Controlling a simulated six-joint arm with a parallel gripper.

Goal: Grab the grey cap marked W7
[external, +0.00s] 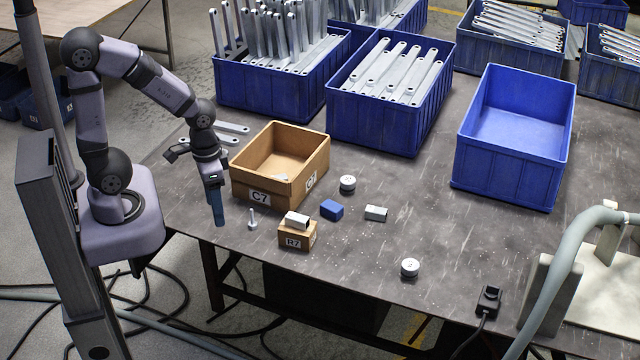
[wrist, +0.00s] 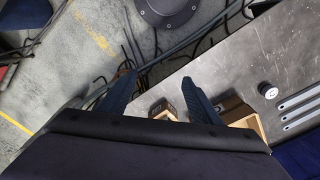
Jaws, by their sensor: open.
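Two round grey caps stand on the table in the external view, one right of the large cardboard box (external: 347,183) and one near the front edge (external: 410,267). Their marks are too small to read. A round grey cap-like piece (wrist: 268,90) also shows in the wrist view, beside flat brackets; I cannot match it to either cap or read a mark. My gripper (external: 219,222) is open and empty, pointing down left of the boxes, near the table's left edge. In the wrist view its two fingers (wrist: 157,82) are spread apart.
Cardboard box C7 (external: 259,198) and small box R7 (external: 297,242), with a light block on it, stand right of my gripper. A bolt (external: 252,219), blue block (external: 332,209) and grey block (external: 376,213) are nearby. Blue bins, one empty (external: 513,155), line the back.

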